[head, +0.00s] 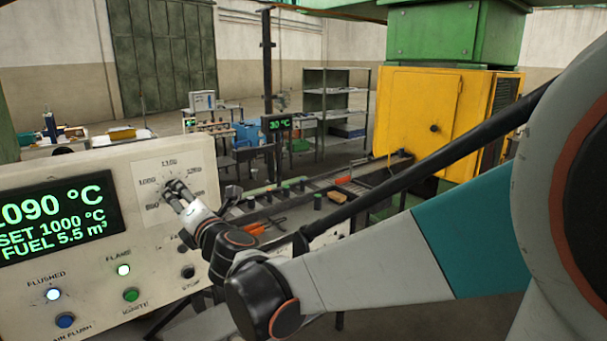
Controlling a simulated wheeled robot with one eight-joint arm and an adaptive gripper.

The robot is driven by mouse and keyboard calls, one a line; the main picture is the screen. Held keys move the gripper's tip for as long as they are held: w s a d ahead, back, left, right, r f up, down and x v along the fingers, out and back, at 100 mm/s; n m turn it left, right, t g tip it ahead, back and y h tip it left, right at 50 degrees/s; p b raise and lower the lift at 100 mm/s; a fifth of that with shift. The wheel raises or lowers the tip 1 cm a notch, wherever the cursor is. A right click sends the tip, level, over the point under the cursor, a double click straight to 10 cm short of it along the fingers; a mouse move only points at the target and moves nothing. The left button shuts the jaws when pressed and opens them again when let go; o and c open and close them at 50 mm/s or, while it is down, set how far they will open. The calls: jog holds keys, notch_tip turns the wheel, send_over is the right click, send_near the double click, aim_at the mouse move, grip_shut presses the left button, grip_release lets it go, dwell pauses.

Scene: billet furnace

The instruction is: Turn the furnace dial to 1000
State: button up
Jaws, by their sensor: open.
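The furnace control panel (92,262) fills the left side of the head view. Its dark display (60,219) reads 1090 °C, SET 1000 °C and FUEL 5.5 m³ in green. The dial's scale plate (150,172) shows marks around it, one looking like 1000 at the upper left. My gripper (176,187) is open at the dial, its fingertips in front of the plate. The dial knob is mostly hidden behind the fingers, so its pointer and any contact cannot be made out.
Lit lamps sit above a blue button (65,321) and a green ignite button (131,295).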

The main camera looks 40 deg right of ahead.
jog(key=s, duration=0.7)
jog(key=s+d+f+m+g+h+b, duration=0.2)
jog(key=s+d+f+m+b, duration=0.15)
jog(key=f+m, duration=0.3)
jog(key=s+d+f+m+g+h+b, duration=0.2)
jog(key=s+d+f+m+g+b, duration=0.15)
jog(key=f+m, duration=0.35)
jog(key=s+a+f+m+g+y+b, duration=0.2)
jog(key=s+a+f+m, duration=0.1)
jog(key=s+f+m, duration=0.2)
jog(key=s+a+f+m+g+y+b, duration=0.2)
jog(key=s+f+m, duration=0.3)
jog(key=s+f, duration=0.3)
jog(key=shift+s+a+f+g+b, duration=0.4)
jog(key=shift+s+a+g+b, duration=0.25)
jog(key=shift+a+b, duration=0.2)
jog(key=shift+w+m, duration=0.1)
jog(key=shift+m, duration=0.15)
